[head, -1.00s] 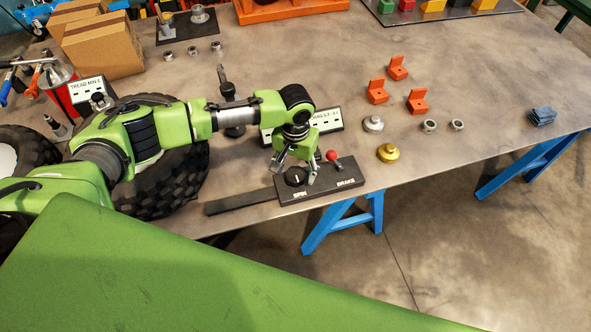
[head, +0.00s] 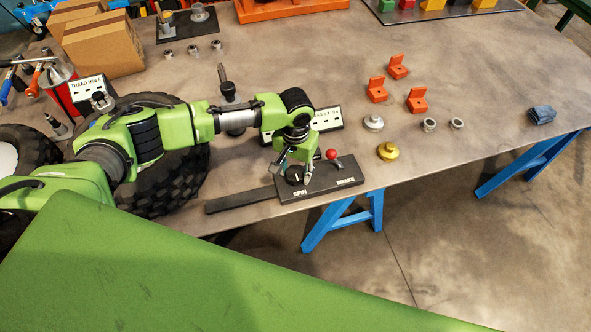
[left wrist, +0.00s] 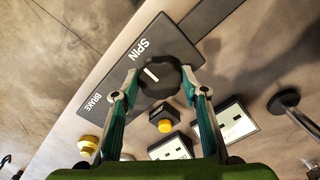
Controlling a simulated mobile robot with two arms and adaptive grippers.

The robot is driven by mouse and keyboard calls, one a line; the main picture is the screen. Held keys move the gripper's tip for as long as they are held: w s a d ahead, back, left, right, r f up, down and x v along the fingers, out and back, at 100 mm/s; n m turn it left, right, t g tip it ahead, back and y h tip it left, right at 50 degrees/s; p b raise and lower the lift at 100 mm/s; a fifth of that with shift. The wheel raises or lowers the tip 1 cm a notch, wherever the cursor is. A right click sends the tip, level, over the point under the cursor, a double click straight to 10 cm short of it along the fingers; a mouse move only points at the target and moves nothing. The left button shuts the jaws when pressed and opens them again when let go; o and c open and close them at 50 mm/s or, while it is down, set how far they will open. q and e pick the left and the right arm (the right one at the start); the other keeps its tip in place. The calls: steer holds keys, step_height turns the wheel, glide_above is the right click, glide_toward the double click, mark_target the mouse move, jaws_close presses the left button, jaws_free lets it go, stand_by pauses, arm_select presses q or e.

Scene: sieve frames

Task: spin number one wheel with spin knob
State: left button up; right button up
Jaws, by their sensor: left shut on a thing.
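The black spin knob (head: 295,179) with a white mark stands on the dark control panel (head: 335,185), by the word SPIN. My left gripper (head: 293,175) comes down over it from above, shut on the knob. In the left wrist view the two fingertips (left wrist: 160,80) press on opposite sides of the knob (left wrist: 158,74). A black treaded wheel (head: 185,185) lies left of the panel, partly hidden by my left arm. Another wheel (head: 42,150) shows at the far left. I cannot tell which is number one.
A white label sign (head: 327,118) stands behind the gripper. Cardboard boxes (head: 103,52) stand at the back left.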

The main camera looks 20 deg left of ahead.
mark_target(295, 173)
arm_select(q)
steer(key=m+p, duration=0.1)
steer(key=m, duration=0.1)
steer(key=shift+r+m, duration=0.1)
steer(key=shift+m, duration=0.3)
steer(key=m+p, duration=0.1)
steer(key=m, duration=0.1)
steer(key=shift+m, duration=0.3)
steer(key=m+p, duration=0.1)
steer(key=m, duration=0.2)
steer(key=shift+w+m, duration=0.1)
steer(key=shift+m, duration=1.5)
steer(key=o, duration=1.1)
step_height(295, 173, up, 12)
